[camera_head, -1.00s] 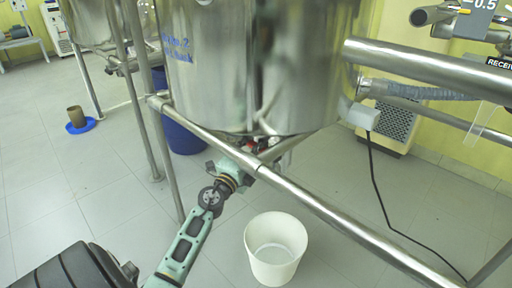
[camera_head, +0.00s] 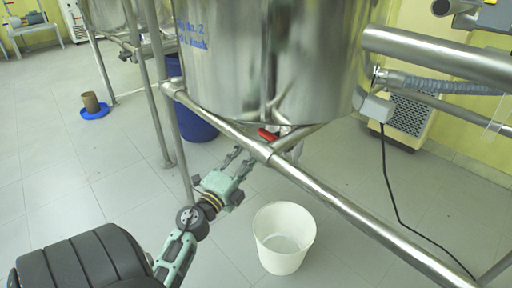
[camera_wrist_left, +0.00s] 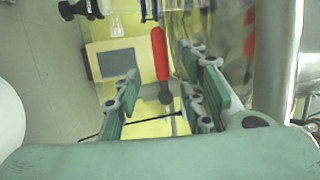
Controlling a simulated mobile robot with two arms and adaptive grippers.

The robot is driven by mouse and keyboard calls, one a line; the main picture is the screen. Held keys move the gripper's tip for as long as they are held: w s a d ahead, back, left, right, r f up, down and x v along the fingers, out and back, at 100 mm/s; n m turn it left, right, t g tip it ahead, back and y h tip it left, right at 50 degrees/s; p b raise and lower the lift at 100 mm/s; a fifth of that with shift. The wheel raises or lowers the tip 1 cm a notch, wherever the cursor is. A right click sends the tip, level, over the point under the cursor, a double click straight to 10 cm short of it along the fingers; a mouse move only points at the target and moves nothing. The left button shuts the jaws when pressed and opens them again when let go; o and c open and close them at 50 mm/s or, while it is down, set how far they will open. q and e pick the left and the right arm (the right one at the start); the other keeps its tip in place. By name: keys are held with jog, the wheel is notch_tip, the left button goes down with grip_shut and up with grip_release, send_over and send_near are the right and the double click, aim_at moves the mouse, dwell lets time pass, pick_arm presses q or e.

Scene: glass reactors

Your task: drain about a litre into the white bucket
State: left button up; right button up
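The white bucket (camera_head: 284,240) stands upright on the floor, below and in front of the steel vessel (camera_head: 268,62). I cannot tell whether liquid is in it. A red valve handle (camera_head: 268,134) shows under the vessel's bottom, above and behind the bucket. My left gripper (camera_head: 241,157) is open and empty, a little left of and below the handle. In the left wrist view, the red handle (camera_wrist_left: 160,54) appears between and beyond the spread fingers, apart from them. A pale rounded edge at the far left there is probably the bucket (camera_wrist_left: 8,112). My right gripper is not in view.
A steel frame rail (camera_head: 325,198) runs diagonally between my left arm and the vessel's underside. A blue drum (camera_head: 197,122) stands behind the frame legs. A black cable (camera_head: 388,190) hangs at right. Floor left of the bucket is mostly clear.

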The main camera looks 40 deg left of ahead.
pick_arm(q)
jog(key=shift+s, duration=0.3)
dwell(0.4)
